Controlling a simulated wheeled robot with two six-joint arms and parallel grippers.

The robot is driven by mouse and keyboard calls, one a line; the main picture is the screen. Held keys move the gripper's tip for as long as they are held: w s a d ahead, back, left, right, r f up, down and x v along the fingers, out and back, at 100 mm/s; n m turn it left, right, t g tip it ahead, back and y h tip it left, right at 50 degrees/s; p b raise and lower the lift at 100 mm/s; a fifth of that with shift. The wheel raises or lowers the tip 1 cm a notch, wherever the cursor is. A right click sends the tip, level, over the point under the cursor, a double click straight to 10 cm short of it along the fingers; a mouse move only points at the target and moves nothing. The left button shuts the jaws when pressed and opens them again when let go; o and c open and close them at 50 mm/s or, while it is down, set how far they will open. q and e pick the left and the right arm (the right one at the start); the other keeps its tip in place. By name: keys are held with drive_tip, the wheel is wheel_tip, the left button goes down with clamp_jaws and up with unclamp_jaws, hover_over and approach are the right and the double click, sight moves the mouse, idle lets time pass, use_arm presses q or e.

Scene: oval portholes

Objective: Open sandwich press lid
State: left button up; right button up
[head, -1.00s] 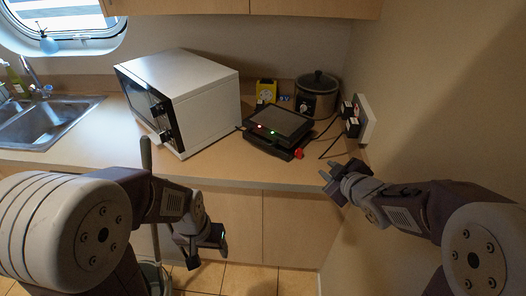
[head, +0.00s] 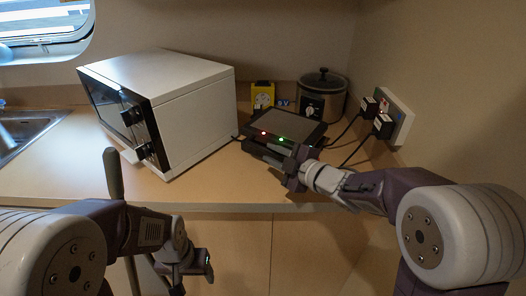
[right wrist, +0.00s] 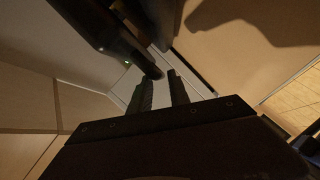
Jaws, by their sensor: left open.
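The black sandwich press (head: 288,126) lies on the counter with its flat lid down. A red and a green light show on its front. My right gripper (head: 293,168) is at the front right of the press and hides that corner. In the right wrist view its two fingers (right wrist: 160,90) are apart, and the end of a dark part (right wrist: 148,66) lies close to the fingertips. I cannot tell whether they touch it. My left gripper (head: 194,275) is open and empty, low in front of the counter, well away from the press.
A white microwave (head: 175,105) stands left of the press. Behind the press are a yellow object (head: 262,95) and a slow cooker (head: 323,94). Plugs and cables (head: 375,118) are at the right wall. The counter front (head: 225,185) is clear.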

sight(269, 152)
drive_tip(key=shift+x, duration=1.95)
clamp_jaws()
